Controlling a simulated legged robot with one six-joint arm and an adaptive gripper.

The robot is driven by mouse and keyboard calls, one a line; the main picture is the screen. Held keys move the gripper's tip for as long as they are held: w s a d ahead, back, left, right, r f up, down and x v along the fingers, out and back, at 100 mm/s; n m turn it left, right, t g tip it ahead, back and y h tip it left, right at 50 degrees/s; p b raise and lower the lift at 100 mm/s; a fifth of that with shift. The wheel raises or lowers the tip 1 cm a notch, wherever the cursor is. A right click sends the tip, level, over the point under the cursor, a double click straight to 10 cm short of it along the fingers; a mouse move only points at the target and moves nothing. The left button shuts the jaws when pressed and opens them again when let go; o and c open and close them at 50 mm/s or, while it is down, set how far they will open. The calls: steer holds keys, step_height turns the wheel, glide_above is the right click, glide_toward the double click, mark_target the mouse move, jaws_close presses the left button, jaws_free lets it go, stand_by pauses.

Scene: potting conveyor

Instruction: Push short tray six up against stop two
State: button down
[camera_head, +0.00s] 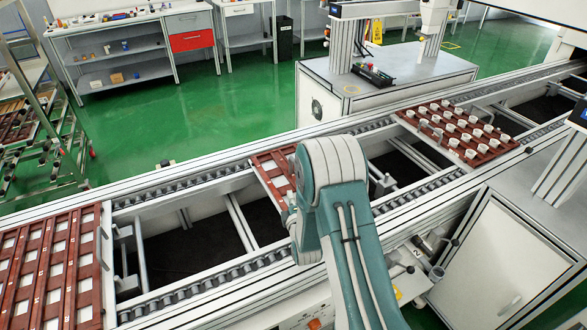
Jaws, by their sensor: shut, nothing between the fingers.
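A short red-brown tray (265,168) with pale square cells lies across the conveyor rails in the middle. My teal arm covers much of it, and no number can be read on it. A grey metal stop (383,182) stands between the rails just right of my arm; its number is not readable. Whether the tray touches this stop is hidden by the arm. A similar grey stop (128,245) stands by the right end of the long tray at the left. My gripper is hidden behind the arm, so its contact with the tray cannot be seen.
A long red-brown tray (88,290) lies on the conveyor at the left. Another tray (409,117) holding several white cups lies farther right. Open gaps (190,258) show between rails. A grey machine table (340,82) stands behind the conveyor; a white cabinet (490,255) stands in front at right.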

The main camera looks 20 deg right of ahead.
glide_above(284, 194)
steer(key=s, duration=0.3)
steer(key=shift+w+a, duration=0.15)
steer(key=shift+a, duration=0.25)
steer(key=w, duration=0.1)
steer(key=w+d, duration=0.1)
steer(key=shift+w, duration=0.4)
steer(key=shift+w+d, duration=0.25)
steer(key=shift+d, duration=0.35)
steer(key=shift+w+d, duration=0.2)
steer(key=shift+d, duration=0.4)
steer(key=shift+w+d, duration=0.2)
steer(key=shift+d, duration=0.3)
steer(key=w+d, duration=0.2)
steer(key=d, duration=0.8)
steer(key=w+d, duration=0.2)
steer(key=d, duration=0.8)
steer(key=shift+d, duration=0.2)
